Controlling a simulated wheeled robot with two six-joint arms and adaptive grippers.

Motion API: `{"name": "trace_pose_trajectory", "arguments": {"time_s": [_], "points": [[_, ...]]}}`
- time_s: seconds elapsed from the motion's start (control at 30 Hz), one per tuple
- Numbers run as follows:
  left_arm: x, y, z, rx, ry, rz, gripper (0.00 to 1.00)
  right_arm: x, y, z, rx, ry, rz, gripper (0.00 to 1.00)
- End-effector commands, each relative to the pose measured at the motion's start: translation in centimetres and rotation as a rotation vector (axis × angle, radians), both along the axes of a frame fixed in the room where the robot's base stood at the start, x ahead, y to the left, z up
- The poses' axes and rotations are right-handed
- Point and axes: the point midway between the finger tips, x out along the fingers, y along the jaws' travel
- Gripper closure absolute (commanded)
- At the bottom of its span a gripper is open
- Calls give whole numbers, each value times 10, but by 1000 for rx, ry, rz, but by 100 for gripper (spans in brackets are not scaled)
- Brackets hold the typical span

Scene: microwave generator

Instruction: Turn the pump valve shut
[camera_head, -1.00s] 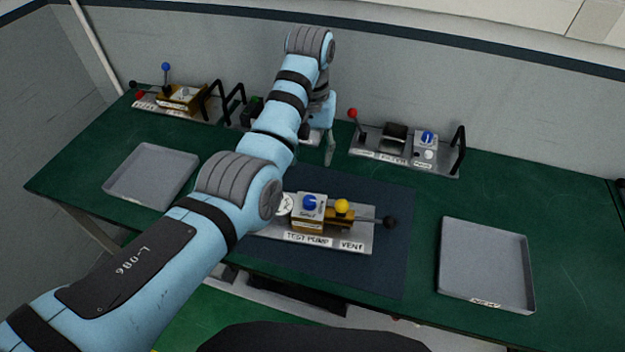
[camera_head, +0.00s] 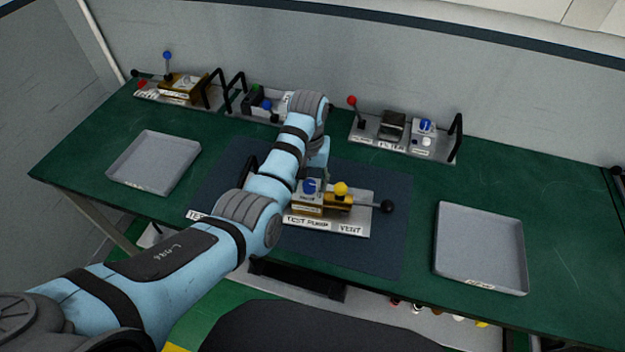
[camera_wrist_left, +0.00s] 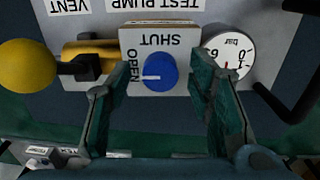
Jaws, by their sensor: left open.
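The test pump panel (camera_head: 330,226) lies on the dark blue mat, with a blue valve knob (camera_head: 311,186) on a box. My left gripper (camera_wrist_left: 160,88) is open, one finger on each side of the knob. Gaps show between the fingers and the knob; I cannot tell how deep the fingertips reach. In the head view my left arm hides most of the gripper and the left part of the panel. My right gripper is not in view.
A yellow ball knob (camera_head: 341,188) and a lever with a black ball (camera_head: 387,206) are right of the valve. A pressure gauge (camera_wrist_left: 229,55) is close to one finger. Grey trays (camera_head: 481,248) (camera_head: 153,162) lie at both sides. Other panels (camera_head: 402,140) stand behind.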

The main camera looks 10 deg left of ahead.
Motion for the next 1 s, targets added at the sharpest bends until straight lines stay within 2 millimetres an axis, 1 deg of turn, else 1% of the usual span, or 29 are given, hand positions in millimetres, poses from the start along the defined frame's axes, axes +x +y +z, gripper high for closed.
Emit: {"name": "trace_pose_trajectory", "arguments": {"time_s": [0.1,0.4,0.73,0.87,1.0], "points": [[0,0,0,0,0,0,52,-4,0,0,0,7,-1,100],[0,-1,0,0,0,-2,100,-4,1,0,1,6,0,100],[0,-1,0,0,0,-39,100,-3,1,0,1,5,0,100],[0,-1,0,0,0,-94,100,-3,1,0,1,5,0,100],[0,-1,0,-1,0,-186,100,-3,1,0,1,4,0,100]]}}
